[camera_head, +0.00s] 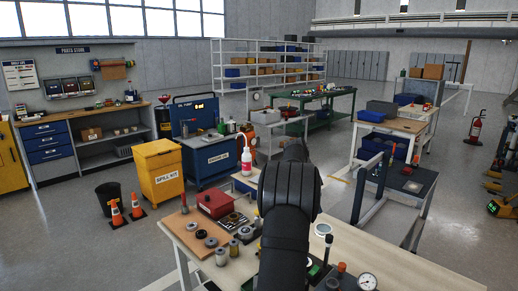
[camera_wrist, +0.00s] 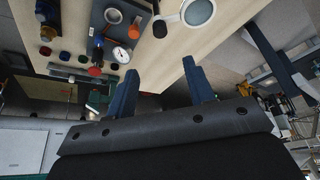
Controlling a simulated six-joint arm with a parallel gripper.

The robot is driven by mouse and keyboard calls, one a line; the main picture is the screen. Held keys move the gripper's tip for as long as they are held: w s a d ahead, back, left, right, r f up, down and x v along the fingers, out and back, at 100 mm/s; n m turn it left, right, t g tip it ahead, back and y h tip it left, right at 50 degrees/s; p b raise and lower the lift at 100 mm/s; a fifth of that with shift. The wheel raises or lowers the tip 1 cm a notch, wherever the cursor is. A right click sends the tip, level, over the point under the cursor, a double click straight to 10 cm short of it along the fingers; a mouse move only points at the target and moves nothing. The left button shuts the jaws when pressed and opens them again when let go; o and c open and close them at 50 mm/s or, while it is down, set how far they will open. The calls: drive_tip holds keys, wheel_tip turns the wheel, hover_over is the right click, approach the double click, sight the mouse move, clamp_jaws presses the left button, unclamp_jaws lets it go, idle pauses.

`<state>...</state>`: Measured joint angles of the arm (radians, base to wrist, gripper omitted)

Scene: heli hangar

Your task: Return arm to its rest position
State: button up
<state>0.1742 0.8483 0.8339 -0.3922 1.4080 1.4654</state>
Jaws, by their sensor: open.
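My gripper (camera_wrist: 161,86) shows in the wrist view with its two dark blue fingers spread apart and nothing between them. In the head view my black arm rises over the front workbench (camera_head: 385,262), and its far end hides the gripper. In the wrist view the fingers lie in front of the edge of a pale wooden tabletop (camera_wrist: 160,58). A white dial gauge (camera_wrist: 120,54) on a grey plate is left of the fingers. A round, magnifier-like item (camera_wrist: 197,12) is above them in the picture. I cannot tell the distance from the fingers to the tabletop.
In the head view the bench carries a red box (camera_head: 217,204), a dial gauge (camera_head: 367,281) and several small parts. A white bottle with a red label (camera_head: 246,160) stands beyond. A yellow spill-kit bin (camera_head: 159,171) and traffic cones (camera_head: 116,216) are left. Open floor lies left.

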sight(330, 237)
drive_tip(key=x, duration=1.6)
drive_tip(key=shift+s, duration=0.1)
drive_tip(key=n+t, duration=0.1)
drive_tip(key=n, duration=0.3)
drive_tip(key=shift+s+d, duration=0.1)
drive_tip(key=n+t, duration=0.1)
drive_tip(key=n, duration=0.1)
drive_tip(key=n+t+y, duration=0.1)
drive_tip(key=n, duration=0.1)
drive_tip(key=shift+s+r+n, duration=0.1)
drive_tip(key=shift+n, duration=0.2)
drive_tip(key=shift+d+n+t+y, duration=0.1)
drive_tip(key=shift+n+t+y, duration=0.2)
drive_tip(key=shift+n, duration=0.75)
drive_tip(key=shift+d+n+t+y, duration=0.15)
drive_tip(key=shift+n+y, duration=0.25)
drive_tip(key=shift+n, duration=0.65)
drive_tip(key=shift+s+n+t+y, duration=0.1)
drive_tip(key=shift+n+t+y, duration=0.45)
drive_tip(key=shift+n, duration=1.45)
drive_tip(key=shift+y, duration=0.25)
